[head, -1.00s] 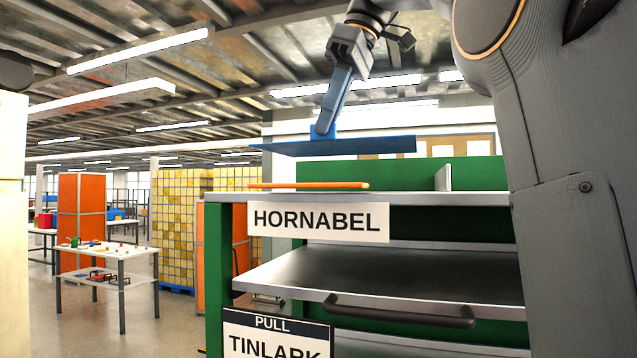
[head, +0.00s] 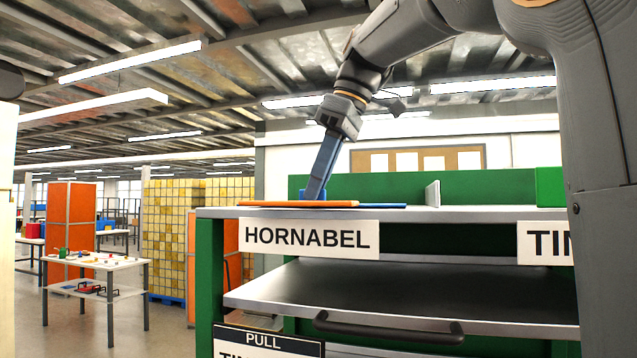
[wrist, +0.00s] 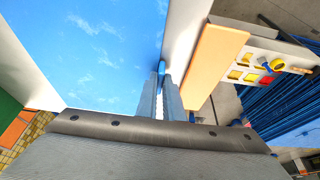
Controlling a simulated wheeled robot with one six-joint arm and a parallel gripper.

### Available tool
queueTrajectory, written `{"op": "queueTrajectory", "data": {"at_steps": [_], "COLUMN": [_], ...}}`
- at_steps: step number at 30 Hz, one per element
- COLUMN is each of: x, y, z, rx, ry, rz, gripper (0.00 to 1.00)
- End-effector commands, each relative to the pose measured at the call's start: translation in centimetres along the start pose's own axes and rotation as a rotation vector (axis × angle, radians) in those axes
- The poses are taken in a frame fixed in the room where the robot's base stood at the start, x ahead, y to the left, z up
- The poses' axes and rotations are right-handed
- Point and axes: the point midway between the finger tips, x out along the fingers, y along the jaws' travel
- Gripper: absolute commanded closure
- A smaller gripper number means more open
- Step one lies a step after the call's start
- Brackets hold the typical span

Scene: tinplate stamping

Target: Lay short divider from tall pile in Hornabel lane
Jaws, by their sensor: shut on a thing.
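A flat blue divider (head: 386,206) is at the level of the grey top shelf (head: 480,215), above the HORNABEL label (head: 306,238). It fills much of the wrist view (wrist: 100,50). My gripper (head: 312,194) points down and is shut on the blue divider's small upright tab (wrist: 162,72). I cannot tell whether the divider's underside touches the shelf. An orange strip (head: 285,204) lies along the shelf's front edge, in front of the divider, hiding part of it. It also shows right of my fingers in the wrist view (wrist: 214,62).
A thin grey upright plate (head: 433,194) stands on the shelf right of the divider. A green back panel (head: 400,185) runs behind. Below is a grey sloped shelf (head: 400,290) with a dark handle (head: 385,328). A white table (head: 95,262) with small items stands far left.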

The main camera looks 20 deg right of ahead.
Motion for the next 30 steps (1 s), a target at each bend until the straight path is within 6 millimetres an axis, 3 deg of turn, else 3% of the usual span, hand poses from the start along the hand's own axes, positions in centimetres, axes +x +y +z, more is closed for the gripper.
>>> {"op": "queueTrajectory", "data": {"at_steps": [7, 9, 11, 23, 30], "x": [0.4, 0.3, 0.3, -0.3, -3.8], "y": [0.0, 0.0, 0.0, 0.1, 0.2], "z": [0.2, 0.1, 0.1, 0.0, 0.0], "rx": [0.0, 0.0, 0.001, 0.0, 0.001], "ry": [0.0, 0.0, 0.0, 0.001, 0.001], "rz": [0.0, -0.001, -0.001, 0.001, 0.002], "gripper": [1.0, 0.81, 0.74, 0.74, 0.74]}}
